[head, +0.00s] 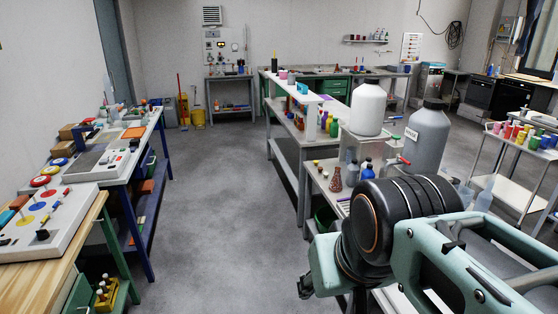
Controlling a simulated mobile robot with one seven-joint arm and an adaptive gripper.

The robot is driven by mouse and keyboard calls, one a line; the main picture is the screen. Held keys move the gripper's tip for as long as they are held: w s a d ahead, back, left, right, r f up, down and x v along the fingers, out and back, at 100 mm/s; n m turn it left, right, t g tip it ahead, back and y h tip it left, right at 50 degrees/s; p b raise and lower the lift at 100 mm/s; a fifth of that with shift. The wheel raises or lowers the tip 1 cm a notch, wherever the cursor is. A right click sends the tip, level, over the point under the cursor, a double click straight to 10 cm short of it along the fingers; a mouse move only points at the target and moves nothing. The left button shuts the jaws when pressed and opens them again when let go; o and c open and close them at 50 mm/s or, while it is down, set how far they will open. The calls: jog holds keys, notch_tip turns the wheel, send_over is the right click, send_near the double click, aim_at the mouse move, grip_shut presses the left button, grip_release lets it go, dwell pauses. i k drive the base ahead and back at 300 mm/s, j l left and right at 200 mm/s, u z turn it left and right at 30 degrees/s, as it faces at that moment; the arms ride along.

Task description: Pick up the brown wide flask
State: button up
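A brown, cone-shaped flask with a wide base (336,181) stands upright on the grey workbench (326,207) right of centre in the head view. It is small in the picture, and its details are hard to make out. My teal and black arm fills the lower right, in front of the bench and nearer to me than the flask. It hides part of the bench to the right of the flask. I cannot make out the fingers of my gripper, and nothing in view shows them touching the flask.
A white jug (367,108) and a large grey bottle (427,140) stand behind and right of the flask. A blue bottle (367,170) is close on its right. Small coloured caps are on its left. Benches line the left wall. The floor (215,220) between is clear.

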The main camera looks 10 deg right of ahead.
aim_at(336, 185)
jog(key=i+l+z, duration=0.15)
jog(key=i+l, duration=0.2)
jog(key=i, duration=0.15)
jog(key=i+l+z, duration=0.2)
jog(key=i+l, duration=0.15)
jog(key=i, duration=0.15)
